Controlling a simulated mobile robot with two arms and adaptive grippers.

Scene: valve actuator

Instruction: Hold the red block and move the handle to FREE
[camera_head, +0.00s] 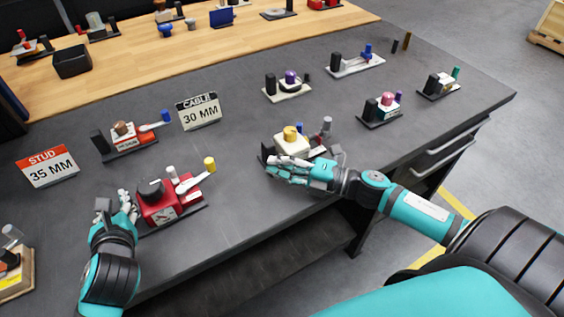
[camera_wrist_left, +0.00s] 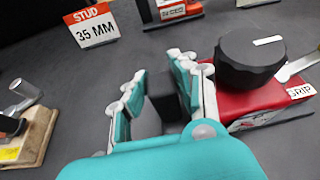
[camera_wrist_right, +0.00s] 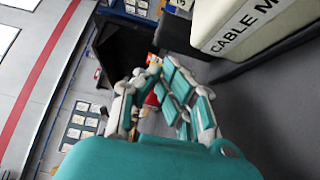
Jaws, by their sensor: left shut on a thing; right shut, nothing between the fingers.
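The red block (camera_head: 158,203) with a round black knob (camera_head: 150,191) stands on a dark base at the front left of the bench. Its pale handle (camera_head: 190,184) points up and right toward a yellow-topped post (camera_head: 209,164). In the left wrist view, the red block (camera_wrist_left: 245,104) carries a white label reading GRIP. My left gripper (camera_head: 127,208) is at the block's left side, shut on a black post (camera_wrist_left: 163,98) beside it. My right gripper (camera_head: 274,169) is shut and empty at the front of the cream block (camera_head: 291,145). No FREE mark is readable.
The cream block has a yellow knob and shows CABLE lettering in the right wrist view. A STUD 35 MM sign (camera_head: 47,166) and a CABLE 30 MM sign (camera_head: 199,111) stand behind. Several similar devices fill the back and right. Bare bench lies between the red and cream blocks.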

